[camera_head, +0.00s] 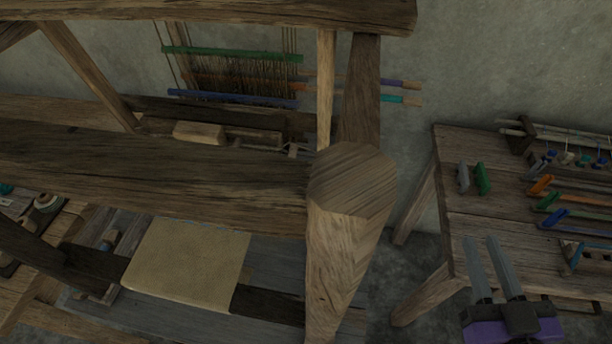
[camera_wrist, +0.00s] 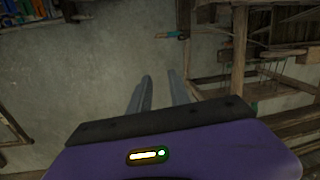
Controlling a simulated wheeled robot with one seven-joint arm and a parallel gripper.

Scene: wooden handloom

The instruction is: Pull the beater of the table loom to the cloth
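My gripper (camera_head: 488,240) is at the lower right of the head view, in front of the side table. Its two grey fingers stand apart with nothing between them. In the wrist view the gripper (camera_wrist: 159,76) points toward the bare wall. A large wooden loom frame (camera_head: 150,165) fills the left and middle of the head view. It carries hanging threads with a green bar (camera_head: 232,54) and a blue bar (camera_head: 232,98). A tan cloth (camera_head: 188,262) lies low on it. I cannot make out a separate table loom or its beater for certain.
The side table (camera_head: 440,150) at right holds a grey block (camera_head: 463,177), a green block (camera_head: 482,178), colour-ended bars (camera_head: 575,187) and a dark wooden stand (camera_head: 520,135). A thick loom post (camera_head: 340,240) stands left of my gripper. The grey wall (camera_head: 480,60) is behind.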

